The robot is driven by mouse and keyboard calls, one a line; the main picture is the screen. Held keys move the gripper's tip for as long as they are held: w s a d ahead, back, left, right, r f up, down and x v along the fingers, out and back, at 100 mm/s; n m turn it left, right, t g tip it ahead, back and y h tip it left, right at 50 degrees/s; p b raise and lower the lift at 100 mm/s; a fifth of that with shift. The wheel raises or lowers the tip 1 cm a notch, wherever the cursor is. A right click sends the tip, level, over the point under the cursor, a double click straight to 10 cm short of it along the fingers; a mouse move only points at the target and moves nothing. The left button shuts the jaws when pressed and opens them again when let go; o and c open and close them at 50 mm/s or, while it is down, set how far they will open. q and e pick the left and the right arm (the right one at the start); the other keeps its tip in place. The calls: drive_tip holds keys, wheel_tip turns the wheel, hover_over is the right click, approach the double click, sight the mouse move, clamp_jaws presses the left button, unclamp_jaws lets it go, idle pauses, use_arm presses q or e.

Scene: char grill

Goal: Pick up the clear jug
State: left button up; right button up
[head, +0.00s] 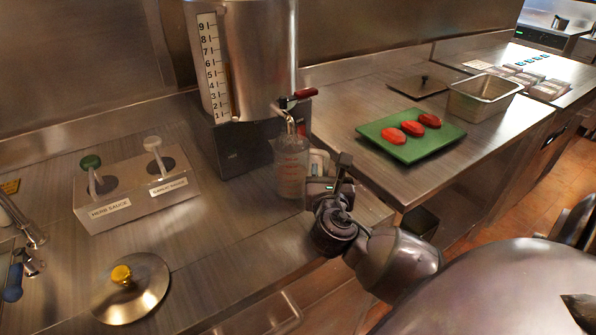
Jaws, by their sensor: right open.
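The clear jug (290,163) stands upright on the steel counter, under the tap of a large metal dispenser. It is see-through with faint red markings. My right gripper (318,178) is at the jug's right side, close to its handle side, and is open. Part of the jug's right side is hidden by the gripper. I cannot tell whether the fingers touch the jug or stand around its handle. My left gripper is not in view.
The dispenser (245,60) with a red-handled tap stands right above the jug. A sauce pump box (140,205) and a round lid (130,288) are to the left. A green board (410,145) with red patties and a metal pan (483,97) lie at right.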

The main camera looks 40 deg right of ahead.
drive_tip(key=x, duration=0.5)
drive_tip(key=shift+w, duration=0.1)
drive_tip(key=shift+r, duration=0.1)
clamp_jaws()
